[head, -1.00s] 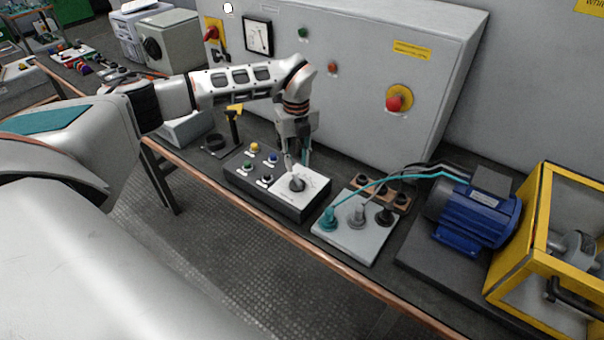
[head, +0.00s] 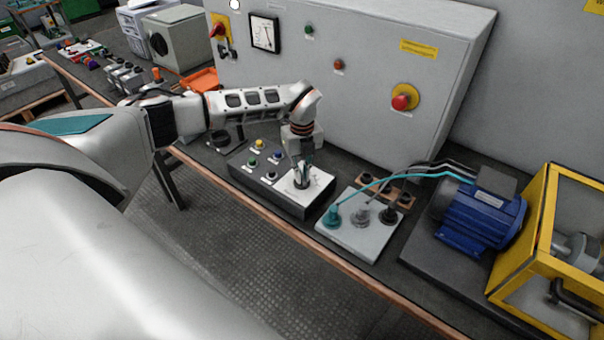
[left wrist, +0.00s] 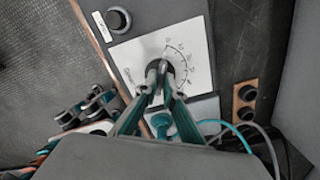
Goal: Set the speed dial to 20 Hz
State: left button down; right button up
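The speed dial (left wrist: 161,68) is a dark round knob on a white scale plate (left wrist: 190,38) with tick marks, at the right end of the dark control box (head: 292,204). In the left wrist view the scale's numbers are too small to read, and the fingers hide part of the knob and its pointer. My left gripper (head: 302,178) is down at the dial from above. In the left wrist view its two fingers (left wrist: 161,78) are close together, one on each side of the knob, and look shut on it. My right gripper is not in view.
Coloured push buttons (head: 258,145) sit left of the dial. A light terminal board (head: 357,245) with plugs and cables lies just right of the box. A blue motor (head: 480,218) and a yellow cage (head: 540,245) stand farther right. A grey cabinet (head: 365,75) rises behind.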

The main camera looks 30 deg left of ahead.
pick_arm(q)
jog(key=shift+m, duration=0.4)
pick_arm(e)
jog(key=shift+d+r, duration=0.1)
pick_arm(q)
jog(key=m+p, duration=0.2)
jog(key=shift+r+m, duration=0.1)
jog(key=shift+m, duration=0.3)
jog(key=m, duration=0.2)
jog(key=shift+m, duration=1.8)
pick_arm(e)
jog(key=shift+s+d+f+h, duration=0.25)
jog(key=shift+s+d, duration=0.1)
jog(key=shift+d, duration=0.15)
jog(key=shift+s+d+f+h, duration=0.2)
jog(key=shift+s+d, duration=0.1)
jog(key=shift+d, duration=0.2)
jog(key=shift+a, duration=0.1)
pick_arm(q)
jog(key=c, duration=2.2)
grip_release()
jog(key=shift+o, duration=0.2)
